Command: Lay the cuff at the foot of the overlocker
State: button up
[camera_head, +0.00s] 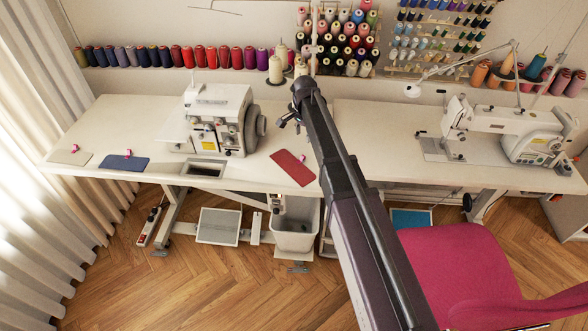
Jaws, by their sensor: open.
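The overlocker (215,120) is the white machine on the left half of the long table. Three flat rounded pieces lie on the table, each with a small pink clip: a red one (292,168) right of the overlocker, a blue one (122,163) to its left, and a beige one (70,157) near the left end. I cannot tell which piece is the cuff. My gripper (288,124) is open, above the table between the overlocker and my arm, beyond the red piece in the picture. Nothing shows between its fingers.
The white table (380,150) is bare between my arm and the sewing machine (510,130) on the right. A dark rectangular opening (204,169) lies in front of the overlocker. Thread cones (275,69) line the back. A pink chair (450,270) stands in front, at right.

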aim_at(302, 156)
jog(key=shift+f+b, duration=2.7)
jog(key=shift+f, duration=0.3)
jog(key=shift+s+a+f+b, duration=0.1)
jog(key=shift+f+b, duration=2.5)
grip_shut()
